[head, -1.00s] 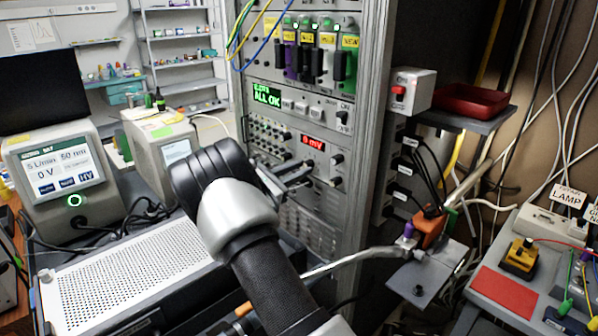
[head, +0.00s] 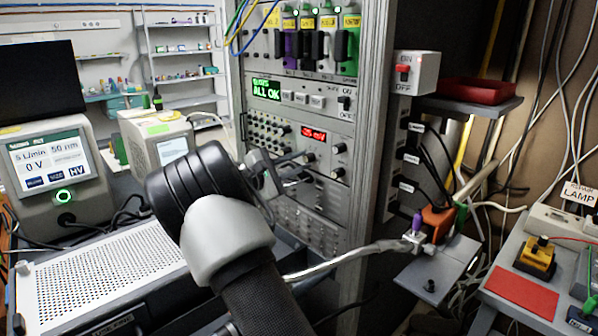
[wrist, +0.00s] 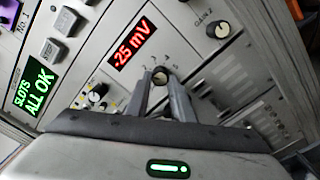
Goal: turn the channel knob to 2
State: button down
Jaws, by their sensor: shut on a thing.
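The channel knob (wrist: 160,76) is a small round dark knob with a pale mark, below the red display on the grey rack panel. Small digits are printed around it; which one its mark points to is too small to tell. My gripper (wrist: 161,83) is shut on the knob, with one finger on each side of it. In the head view my gripper (head: 306,158) reaches the panel from the left, and its fingertips cover most of the knob. The red display (wrist: 133,45) above it reads about 25 mV, with a mark in front.
A GAIN knob (wrist: 218,30) sits to the upper right of the channel knob. A green display (wrist: 39,84) reads "SLOTS ALL OK". Further small knobs (wrist: 97,92) are close on the left. A metal rack post (head: 368,150) stands to the right.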

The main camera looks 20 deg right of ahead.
jog(key=shift+m+b, duration=0.3)
jog(key=shift+m, duration=0.1)
jog(key=c, duration=1.5)
grip_release()
jog(key=shift+c, duration=0.2)
jog(key=p+v, duration=0.2)
jog(key=v, duration=1.5)
jog(key=shift+a, duration=0.2)
jog(key=shift+s, duration=0.15)
